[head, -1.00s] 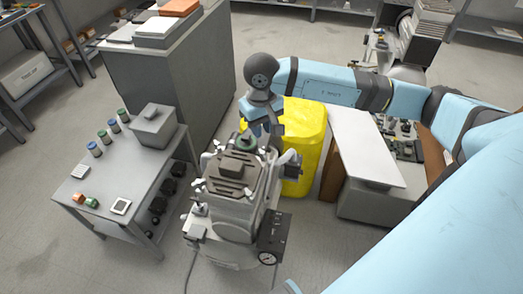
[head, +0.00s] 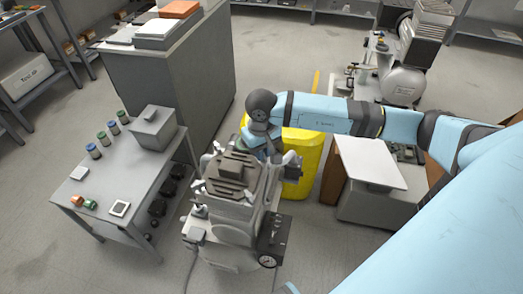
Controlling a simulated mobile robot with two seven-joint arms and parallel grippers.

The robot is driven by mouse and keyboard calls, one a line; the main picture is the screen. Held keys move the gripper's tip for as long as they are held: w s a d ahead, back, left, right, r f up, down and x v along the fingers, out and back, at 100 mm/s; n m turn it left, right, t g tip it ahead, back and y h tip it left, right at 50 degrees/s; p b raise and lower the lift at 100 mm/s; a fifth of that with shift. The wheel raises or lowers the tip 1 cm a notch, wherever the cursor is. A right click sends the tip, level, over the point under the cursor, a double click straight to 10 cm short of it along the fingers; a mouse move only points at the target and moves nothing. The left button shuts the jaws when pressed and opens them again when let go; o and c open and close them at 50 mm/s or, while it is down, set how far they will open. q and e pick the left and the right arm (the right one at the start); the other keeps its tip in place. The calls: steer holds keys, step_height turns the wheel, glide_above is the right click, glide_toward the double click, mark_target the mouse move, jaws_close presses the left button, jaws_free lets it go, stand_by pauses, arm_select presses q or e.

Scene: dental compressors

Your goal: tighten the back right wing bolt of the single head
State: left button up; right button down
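The single-head compressor (head: 232,225) stands in the middle of the head view, with its grey ribbed head (head: 231,172) on top. Pale wing bolts show around the head, one at its left side (head: 197,186). The back right wing bolt is hard to make out behind the head, near my gripper. My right gripper (head: 262,147) points down at the back right of the head, below the dark round wrist. Its fingertips are small and partly hidden, so I cannot tell whether they are open or touch the bolt. My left gripper is out of view.
A yellow bin (head: 307,165) stands close behind the compressor. A grey side table (head: 95,185) with jars and a box is at left, and a tall grey cabinet (head: 185,75) behind it. A white-topped stand (head: 370,160) is at right. Another compressor (head: 405,75) stands farther back.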

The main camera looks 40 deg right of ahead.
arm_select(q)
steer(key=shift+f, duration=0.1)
arm_select(e)
steer(key=shift+m, duration=0.4)
steer(key=shift+m+b, duration=0.3)
steer(key=shift+d+f+m+b, duration=0.15)
steer(key=shift+m+b, duration=0.3)
steer(key=shift+m, duration=0.65)
steer(key=m, duration=0.2)
steer(key=shift+m+b, duration=0.35)
steer(key=shift+m, duration=0.05)
steer(key=m, duration=0.3)
steer(key=shift+s+d+m+b, duration=0.1)
steer(key=shift+m+b, duration=0.2)
steer(key=shift+b, duration=0.05)
steer(key=m, duration=0.4)
steer(key=shift+s, duration=0.1)
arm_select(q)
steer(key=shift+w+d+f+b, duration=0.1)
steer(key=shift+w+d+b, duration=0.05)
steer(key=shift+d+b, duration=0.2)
arm_select(e)
steer(key=shift+s+m, duration=0.1)
steer(key=shift+m, duration=1.9)
